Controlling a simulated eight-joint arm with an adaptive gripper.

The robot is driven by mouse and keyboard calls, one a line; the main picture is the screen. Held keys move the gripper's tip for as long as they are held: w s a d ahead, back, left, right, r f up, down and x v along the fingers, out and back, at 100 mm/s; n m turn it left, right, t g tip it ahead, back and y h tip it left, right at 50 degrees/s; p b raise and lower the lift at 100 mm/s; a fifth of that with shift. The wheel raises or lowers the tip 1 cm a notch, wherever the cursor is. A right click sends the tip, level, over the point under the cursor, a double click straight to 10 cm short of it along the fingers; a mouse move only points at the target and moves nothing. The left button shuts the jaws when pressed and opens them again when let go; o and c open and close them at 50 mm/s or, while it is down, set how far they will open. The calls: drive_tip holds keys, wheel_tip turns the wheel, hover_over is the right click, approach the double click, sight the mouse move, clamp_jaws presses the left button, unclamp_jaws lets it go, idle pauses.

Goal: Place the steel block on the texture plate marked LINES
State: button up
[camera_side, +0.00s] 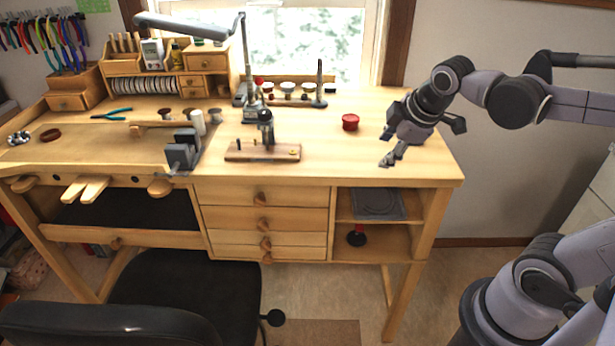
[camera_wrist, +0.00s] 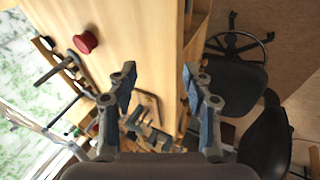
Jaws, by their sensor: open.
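My gripper (camera_side: 388,160) is above the right end of the wooden workbench, its fingers pointing down and left. In the wrist view my gripper (camera_wrist: 158,78) has its two fingers spread apart with nothing between them. I cannot make out a block that is clearly the steel block in either view. No plate with a readable LINES marking shows either.
A wooden board with a dark upright tool (camera_side: 266,127) lies mid-bench, beside a grey vise (camera_side: 183,152). A lamp (camera_side: 247,70) stands behind. The bench's right front is clear.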

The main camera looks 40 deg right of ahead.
drive_tip(key=s+a+f+m+y, duration=0.1)
drive_tip(key=s+a+f+m, duration=0.1)
drive_tip(key=a+m, duration=0.1)
drive_tip(key=s+a+f+m+t+y, duration=0.1)
drive_tip(key=s+a+f+m, duration=0.1)
drive_tip(key=a+m, duration=0.2)
drive_tip(key=shift+a+m, duration=0.2)
drive_tip(key=shift+m, duration=0.5)
idle(0.6)
